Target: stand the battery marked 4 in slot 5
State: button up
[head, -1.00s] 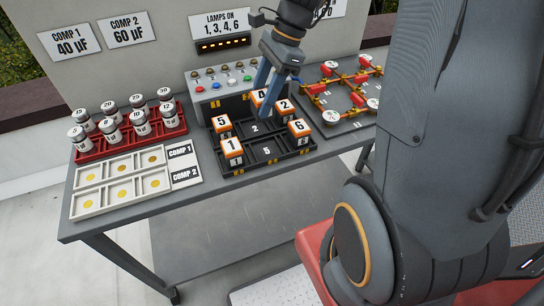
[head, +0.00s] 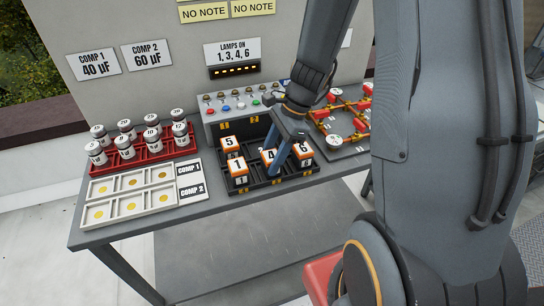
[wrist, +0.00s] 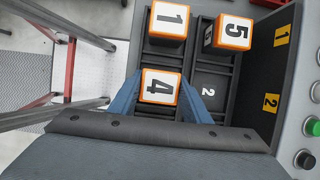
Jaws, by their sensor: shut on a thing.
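The battery marked 4 (head: 268,157) is an orange-edged white block in the middle of the front row of the black rack (head: 284,178), between the batteries marked 1 (head: 237,165) and 6 (head: 305,149). Its top looks about level with theirs. My gripper (head: 281,160) is shut on it from above, one finger on each side in the wrist view (wrist: 160,96). The battery covers the floor of the front middle slot, so its number 5 is hidden. Behind it the empty slot 2 (wrist: 208,92) shows its number.
The battery marked 5 (head: 230,145) stands back left in the rack. A switch panel (head: 225,113) is behind it. A red rack of capacitors (head: 146,157) and a white tray (head: 147,210) lie to the left, a wired board (head: 350,143) to the right.

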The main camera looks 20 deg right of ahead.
jog(key=shift+f, duration=0.1)
jog(key=o, duration=1.3)
jog(key=b+v, duration=0.2)
jog(key=v, duration=1)
jog(key=s+a+f+n+h, duration=0.1)
jog(key=s+f+n, duration=0.1)
jog(key=n, duration=0.4)
jog(key=s+a+f+n+h, duration=0.1)
jog(key=s+a+n+h, duration=0.1)
jog(key=s+n, duration=0.2)
jog(key=s+a+f+n+t+h, duration=0.1)
jog(key=s+f+n, duration=0.1)
jog(key=n, duration=0.6)
jog(key=shift+s+a+f, duration=0.2)
jog(key=shift+s+f, duration=0.1)
jog(key=shift+s, duration=0.35)
